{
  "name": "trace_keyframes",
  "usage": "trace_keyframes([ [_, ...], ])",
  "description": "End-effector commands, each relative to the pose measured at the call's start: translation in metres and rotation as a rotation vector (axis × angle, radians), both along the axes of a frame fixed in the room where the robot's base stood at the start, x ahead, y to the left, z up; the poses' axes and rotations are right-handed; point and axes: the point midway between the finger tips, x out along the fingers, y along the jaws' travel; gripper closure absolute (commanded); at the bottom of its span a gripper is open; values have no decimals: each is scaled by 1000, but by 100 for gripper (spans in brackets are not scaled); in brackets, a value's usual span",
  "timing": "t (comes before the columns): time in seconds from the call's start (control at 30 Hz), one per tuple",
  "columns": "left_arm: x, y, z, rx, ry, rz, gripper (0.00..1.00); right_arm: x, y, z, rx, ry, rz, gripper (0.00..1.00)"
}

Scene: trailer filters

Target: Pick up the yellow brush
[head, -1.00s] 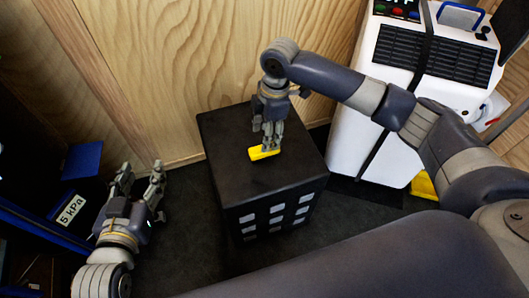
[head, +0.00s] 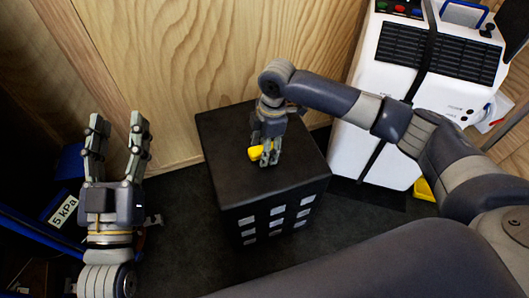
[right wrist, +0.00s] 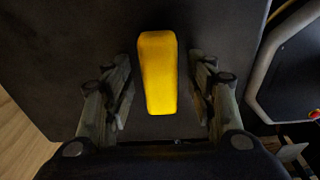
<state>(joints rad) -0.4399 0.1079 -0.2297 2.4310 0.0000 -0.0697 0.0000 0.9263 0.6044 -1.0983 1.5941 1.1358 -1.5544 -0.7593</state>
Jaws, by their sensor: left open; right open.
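The yellow brush (head: 255,153) lies on top of the black box (head: 220,160). In the right wrist view the brush (right wrist: 158,75) lies lengthwise between the two fingers of my right gripper (right wrist: 160,100), with a gap on each side. My right gripper (head: 269,157) is open, pointing down over the box top, and partly hides the brush in the head view. My left gripper (head: 116,135) is open and empty, off to the left of the box, with its fingers pointing up in the picture.
A white machine (head: 400,90) with black grilles stands at the right. A plywood wall (head: 200,60) rises behind the box. A blue container with a "5 kPa" label (head: 64,211) is at the left.

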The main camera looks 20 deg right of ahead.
Motion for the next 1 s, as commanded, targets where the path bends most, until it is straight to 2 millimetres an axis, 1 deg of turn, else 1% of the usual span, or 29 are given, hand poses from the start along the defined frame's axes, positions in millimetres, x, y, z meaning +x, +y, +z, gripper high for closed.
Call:
trace_keyframes([
  [0.1, -1, 0, 4, -6, -19, -1, 52, 0, 0, -2, 0, 0, 0, 48],
  [0.27, -1, 0, 4, -6, -19, -1, 52, 0, 0, -2, 0, 0, 0, 48],
  [0.3, -1, 0, 4, -6, -19, -1, 52, 0, 0, -2, 0, 0, 0, 51],
  [0.37, -1, 0, 4, -5, -18, -1, 52, 0, 0, -2, 0, 0, 0, 64],
  [0.4, -1, 0, 4, -5, -18, -1, 52, 0, 0, -2, 0, 0, 0, 73],
  [0.47, -1, 0, 4, -5, -18, -1, 52, 0, 0, -2, 0, 0, 0, 87],
  [0.5, -1, 0, 4, -5, -18, -1, 52, 0, 0, -2, 0, 0, 0, 96],
  [0.87, -1, 0, 4, -5, -16, -1, 52, 0, 0, -1, 0, 0, 0, 96],
  [1.0, 1, 0, 1, 1, 4, -1, 52, 0, 0, 2, 1, 0, 0, 96],
])
